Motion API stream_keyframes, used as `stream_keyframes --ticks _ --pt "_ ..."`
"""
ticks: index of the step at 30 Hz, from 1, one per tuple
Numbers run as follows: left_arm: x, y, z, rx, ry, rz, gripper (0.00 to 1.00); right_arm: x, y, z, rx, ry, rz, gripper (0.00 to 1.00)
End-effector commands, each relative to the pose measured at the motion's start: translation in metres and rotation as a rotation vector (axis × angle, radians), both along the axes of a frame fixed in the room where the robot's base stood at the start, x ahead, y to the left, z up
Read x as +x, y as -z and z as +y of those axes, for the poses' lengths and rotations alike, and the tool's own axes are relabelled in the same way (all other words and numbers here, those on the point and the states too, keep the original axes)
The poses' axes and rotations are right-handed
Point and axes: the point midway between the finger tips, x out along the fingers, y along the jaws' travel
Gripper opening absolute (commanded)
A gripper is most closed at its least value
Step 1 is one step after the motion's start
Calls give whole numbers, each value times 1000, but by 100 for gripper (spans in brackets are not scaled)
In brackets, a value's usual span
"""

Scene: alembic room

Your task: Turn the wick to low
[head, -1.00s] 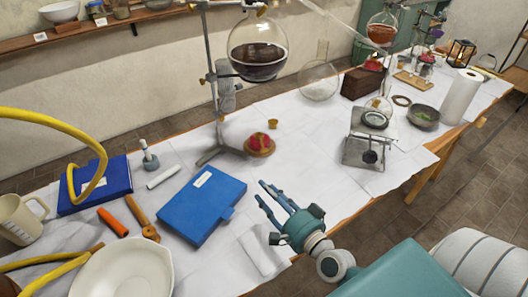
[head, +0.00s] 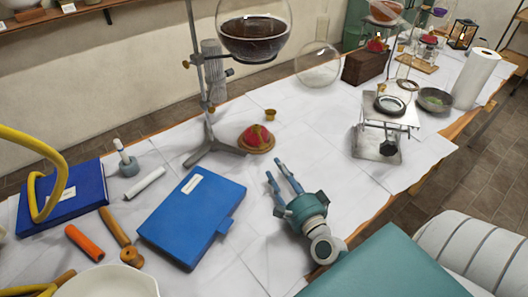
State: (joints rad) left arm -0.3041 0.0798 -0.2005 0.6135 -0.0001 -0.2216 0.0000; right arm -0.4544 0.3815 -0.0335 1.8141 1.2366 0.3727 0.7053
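No wick or flame can be made out. A small red domed thing on a round wooden base (head: 256,138) stands on the white-covered table, in front of the stand with the dark-filled flask (head: 254,38). Whether it is a burner is unclear. Similar red things (head: 376,45) show farther back, and a dark lantern (head: 462,29) stands at the far right. My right gripper (head: 274,168) is open and empty. It is over the table, right of the blue book, with its fingers pointing toward the red domed thing, apart from it. My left gripper is not in view.
A blue book (head: 192,215) lies left of my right gripper. A metal stand (head: 207,130), a small brass cup (head: 270,114), a lab jack (head: 378,142) and a clear round flask (head: 318,66) stand around. The cloth between gripper and jack is clear.

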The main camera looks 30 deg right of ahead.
Motion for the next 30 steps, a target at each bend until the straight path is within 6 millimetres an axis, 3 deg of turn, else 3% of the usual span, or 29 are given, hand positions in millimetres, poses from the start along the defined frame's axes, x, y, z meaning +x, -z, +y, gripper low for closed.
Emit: stream_keyframes --ticks 15,21,29,30 --pt "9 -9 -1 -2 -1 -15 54 87 -2 -14 -1 -1 -2 35" --pt "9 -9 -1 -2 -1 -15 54 99 -1 -16 -1 -1 0 35" --pt "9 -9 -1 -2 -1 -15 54 99 -1 -16 -1 -1 0 35" --pt "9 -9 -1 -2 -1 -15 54 99 -1 -16 -1 -1 0 27"
